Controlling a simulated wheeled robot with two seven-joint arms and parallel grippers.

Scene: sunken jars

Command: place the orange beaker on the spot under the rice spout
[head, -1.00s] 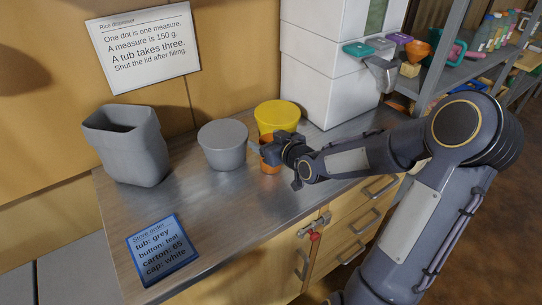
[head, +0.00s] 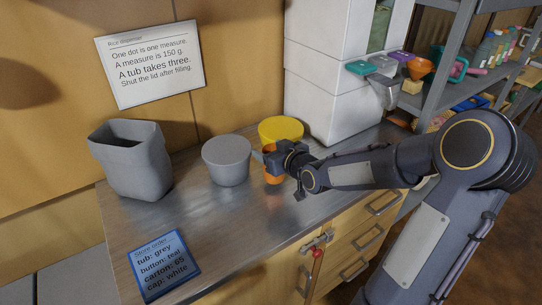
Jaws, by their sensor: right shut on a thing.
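The orange beaker (head: 272,178) is at the counter's middle, just right of the grey tub and in front of the yellow tub. My right gripper (head: 274,161) is shut on it and hides part of it. I cannot tell whether the beaker touches the counter. The rice dispenser (head: 332,100) is a tall white box behind and to the right, with a grey spout (head: 388,94) on its right side. The spot under the spout is not visible; my right forearm crosses in front of that area. My left gripper is not in view.
A grey tub (head: 227,162) and a yellow tub (head: 281,127) stand close to the beaker. A tall grey bin (head: 133,160) is at the left. A blue order card (head: 164,265) lies at the front left. The front middle of the counter is clear. Shelves stand at the right.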

